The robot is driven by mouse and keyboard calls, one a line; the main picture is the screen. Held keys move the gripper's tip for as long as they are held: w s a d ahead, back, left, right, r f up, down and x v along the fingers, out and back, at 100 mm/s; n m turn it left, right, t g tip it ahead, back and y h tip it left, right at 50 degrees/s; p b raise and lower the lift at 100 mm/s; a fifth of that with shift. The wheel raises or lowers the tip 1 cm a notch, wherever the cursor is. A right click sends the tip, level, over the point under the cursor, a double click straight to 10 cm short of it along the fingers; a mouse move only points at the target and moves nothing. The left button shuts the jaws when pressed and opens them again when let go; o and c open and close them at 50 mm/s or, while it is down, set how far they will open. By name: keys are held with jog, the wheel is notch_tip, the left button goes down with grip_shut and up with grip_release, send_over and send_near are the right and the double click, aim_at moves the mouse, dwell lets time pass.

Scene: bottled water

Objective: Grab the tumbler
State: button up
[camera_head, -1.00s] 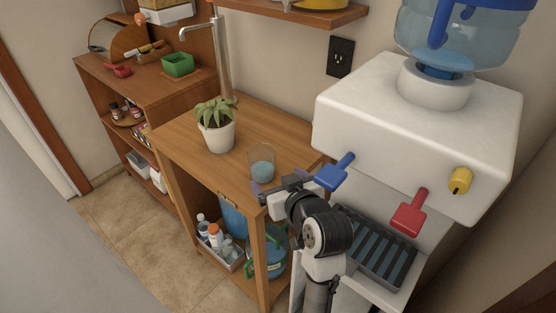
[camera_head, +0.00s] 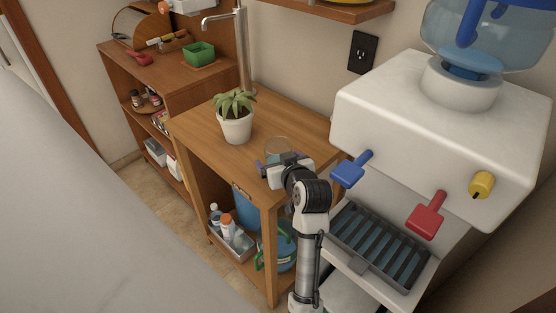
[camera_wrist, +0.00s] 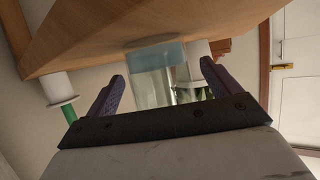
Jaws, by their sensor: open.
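The tumbler (camera_head: 278,146) is a clear glass with bluish water, upright near the front right edge of the wooden table (camera_head: 195,123). My gripper (camera_head: 284,161) is at that edge, in front of the tumbler and hiding its lower part in the head view. In the wrist view, which looks upside down, the tumbler (camera_wrist: 153,75) shows between the two purple fingers of my gripper (camera_wrist: 162,70). The fingers are spread and there is a visible gap on each side. I cannot tell how far the tumbler reaches in between them.
A potted plant (camera_head: 236,126) stands left of the tumbler. The white water dispenser (camera_head: 440,120), with a blue lever (camera_head: 351,170) and a red lever (camera_head: 426,215), is close on the right. A tall faucet (camera_head: 241,50) rises behind the plant.

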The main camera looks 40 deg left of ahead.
jog(key=shift+x, duration=0.8)
jog(key=c, duration=1.2)
jog(key=shift+r, duration=0.15)
